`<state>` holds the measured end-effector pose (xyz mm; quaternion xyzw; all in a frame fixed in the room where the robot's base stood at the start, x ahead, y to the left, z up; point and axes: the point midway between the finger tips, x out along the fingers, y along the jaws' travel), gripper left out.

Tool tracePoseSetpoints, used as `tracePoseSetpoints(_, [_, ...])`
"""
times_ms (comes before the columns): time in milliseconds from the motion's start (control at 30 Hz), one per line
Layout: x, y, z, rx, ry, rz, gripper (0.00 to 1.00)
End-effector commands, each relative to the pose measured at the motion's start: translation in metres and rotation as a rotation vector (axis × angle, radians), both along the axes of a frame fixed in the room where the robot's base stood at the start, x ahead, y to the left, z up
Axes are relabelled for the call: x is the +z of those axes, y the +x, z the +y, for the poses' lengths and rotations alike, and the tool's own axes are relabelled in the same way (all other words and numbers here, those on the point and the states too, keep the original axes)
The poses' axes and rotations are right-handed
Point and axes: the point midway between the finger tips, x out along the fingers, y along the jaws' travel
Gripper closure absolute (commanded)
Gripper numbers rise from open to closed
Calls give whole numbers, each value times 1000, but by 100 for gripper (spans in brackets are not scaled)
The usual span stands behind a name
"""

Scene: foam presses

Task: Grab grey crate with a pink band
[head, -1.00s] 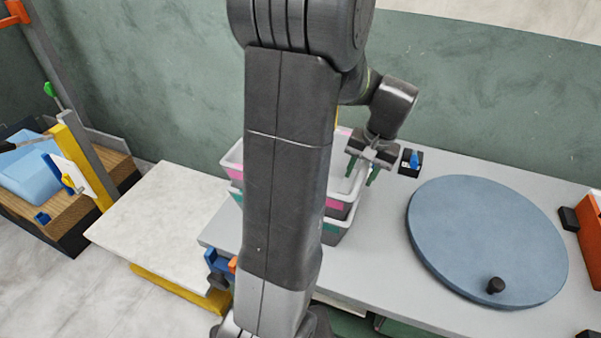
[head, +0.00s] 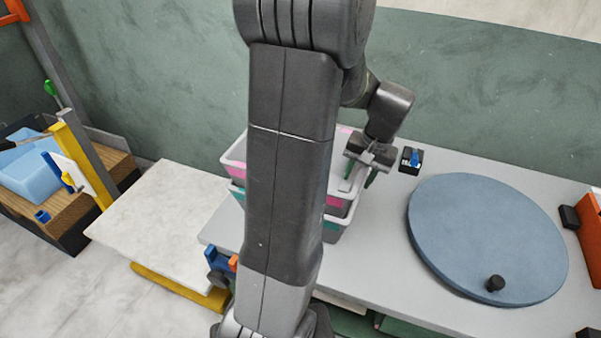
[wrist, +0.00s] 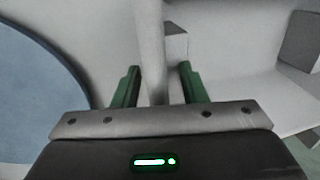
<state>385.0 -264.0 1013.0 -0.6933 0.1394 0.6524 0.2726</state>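The grey crate with a pink band (head: 235,168) sits on top of a grey crate with a teal band (head: 332,232) on the grey table. My arm hides the middle of both crates in the head view. My gripper (head: 361,175) points down at the right wall of the pink-banded crate. In the wrist view, its two green fingers (wrist: 158,72) stand apart, one on each side of a pale upright wall (wrist: 150,40), with a gap visible. My gripper is open and does not appear to squeeze the wall.
A round blue-grey disc (head: 485,240) with a black knob covers the table's right. A small black box with a blue part (head: 411,160) stands close right of my gripper. A white-topped stand (head: 160,225) is left of the table. The green wall is behind.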

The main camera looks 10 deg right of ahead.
Motion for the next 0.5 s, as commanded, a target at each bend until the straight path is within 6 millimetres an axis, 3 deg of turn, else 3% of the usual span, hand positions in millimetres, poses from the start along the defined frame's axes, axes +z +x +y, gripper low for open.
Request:
tracePoseSetpoints(133, [0, 0, 0, 0, 0, 0, 63])
tracePoseSetpoints(333, [0, 0, 0, 0, 0, 0, 100])
tracePoseSetpoints(500, [0, 0, 0, 0, 0, 0, 100])
